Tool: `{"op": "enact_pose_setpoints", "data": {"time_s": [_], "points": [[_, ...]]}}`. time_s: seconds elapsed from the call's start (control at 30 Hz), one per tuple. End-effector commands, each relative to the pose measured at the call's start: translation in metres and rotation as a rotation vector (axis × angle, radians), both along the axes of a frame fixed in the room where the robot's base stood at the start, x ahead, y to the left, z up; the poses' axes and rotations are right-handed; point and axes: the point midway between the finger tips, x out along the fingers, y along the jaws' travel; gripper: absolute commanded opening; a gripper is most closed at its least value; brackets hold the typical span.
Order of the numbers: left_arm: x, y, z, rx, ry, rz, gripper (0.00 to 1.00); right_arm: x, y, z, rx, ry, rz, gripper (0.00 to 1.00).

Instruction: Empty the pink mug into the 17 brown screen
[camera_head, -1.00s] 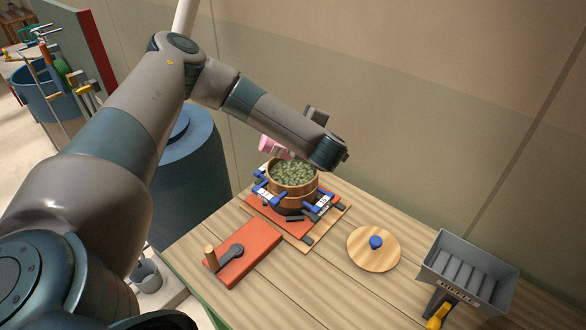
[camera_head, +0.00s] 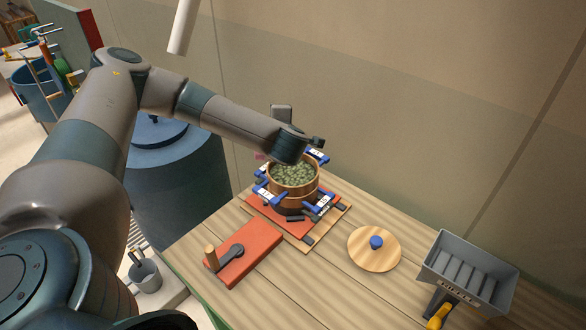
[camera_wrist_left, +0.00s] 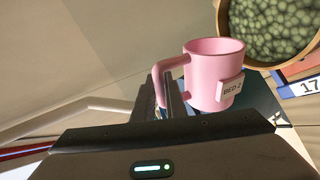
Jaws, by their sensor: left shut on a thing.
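The pink mug (camera_wrist_left: 215,75) with a "BED 2" tag shows in the left wrist view. My left gripper (camera_wrist_left: 173,95) is shut on its handle. The mug looks roughly upright in that view; I cannot tell whether anything is left deep inside it. In the head view only a sliver of the mug (camera_head: 260,157) shows behind my wrist, and the fingers are hidden. The brown round screen (camera_head: 293,193) stands on the table, full of green beans (camera_head: 293,174). A tag reading 17 (camera_wrist_left: 310,87) is beside it in the wrist view. The mug is beside the screen's rim. My right gripper is out of view.
A round wooden lid (camera_head: 374,250) with a blue knob and a grey ribbed tray (camera_head: 470,272) lie to the right. A grey mug-like container (camera_head: 146,277) stands lower left. The wall is close behind.

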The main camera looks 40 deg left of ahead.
Motion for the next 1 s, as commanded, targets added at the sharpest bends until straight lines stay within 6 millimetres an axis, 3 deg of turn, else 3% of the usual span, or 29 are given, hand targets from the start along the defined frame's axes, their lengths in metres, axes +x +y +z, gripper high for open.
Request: {"op": "enact_pose_setpoints", "data": {"time_s": [0.13, 0.57, 1.0], "points": [[-0.008, 0.01, -0.002, -0.07, -0.051, 0.003, 0.0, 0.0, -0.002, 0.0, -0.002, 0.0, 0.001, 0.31], [-0.009, 0.013, -0.003, -0.095, -0.07, 0.002, 0.0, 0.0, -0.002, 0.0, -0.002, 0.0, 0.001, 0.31], [-0.027, 0.036, -0.019, -0.292, -0.213, 0.001, 0.0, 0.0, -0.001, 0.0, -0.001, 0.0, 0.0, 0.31]]}}
